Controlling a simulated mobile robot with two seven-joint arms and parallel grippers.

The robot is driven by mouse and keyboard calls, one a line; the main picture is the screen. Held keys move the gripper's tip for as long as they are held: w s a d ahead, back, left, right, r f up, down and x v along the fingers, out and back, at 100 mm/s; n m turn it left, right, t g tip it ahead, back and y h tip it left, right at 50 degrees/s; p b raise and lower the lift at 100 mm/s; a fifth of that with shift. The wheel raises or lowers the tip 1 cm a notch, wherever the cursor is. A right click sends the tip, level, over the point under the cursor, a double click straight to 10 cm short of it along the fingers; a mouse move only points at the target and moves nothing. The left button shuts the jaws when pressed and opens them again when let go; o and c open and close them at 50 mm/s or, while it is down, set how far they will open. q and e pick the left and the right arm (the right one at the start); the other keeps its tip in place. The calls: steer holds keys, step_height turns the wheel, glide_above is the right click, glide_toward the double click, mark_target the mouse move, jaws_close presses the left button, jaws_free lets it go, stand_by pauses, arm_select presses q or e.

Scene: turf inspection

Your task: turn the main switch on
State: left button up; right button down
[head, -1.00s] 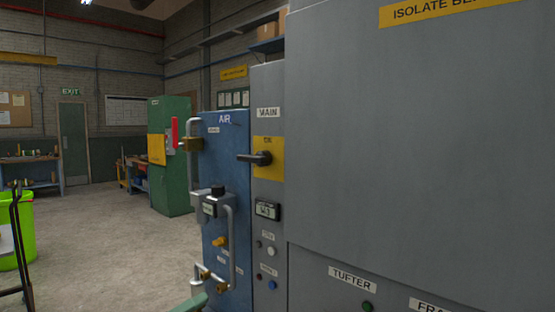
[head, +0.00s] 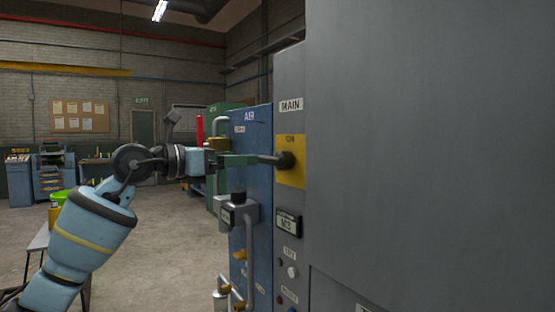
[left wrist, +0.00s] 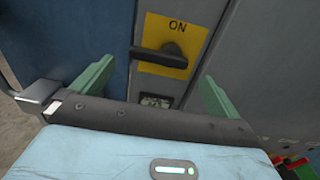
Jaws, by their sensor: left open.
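The main switch (head: 285,160) is a black rotary handle on a yellow plate (head: 291,178) under the MAIN label on the grey cabinet. Its lever lies horizontal, pointing left, in the head view. In the left wrist view the switch (left wrist: 165,57) sits below the word ON, lever still level. My left gripper (head: 256,159) is at the lever's tip in the head view. In the left wrist view its green fingers (left wrist: 156,75) are spread, one on each side of the handle; I cannot tell whether they touch it. My right gripper is not in view.
The blue AIR panel (head: 262,190) with grey pipes and a valve box (head: 238,215) stands just left of the switch. A meter (head: 288,222) and buttons sit below the switch. The grey cabinet (head: 430,150) fills the right side. Open floor (head: 165,250) lies to the left.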

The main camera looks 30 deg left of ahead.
mark_target(263, 157)
arm_select(q)
steer(key=shift+p+x, duration=0.85)
steer(key=shift+x, duration=3)
steer(key=c, duration=1)
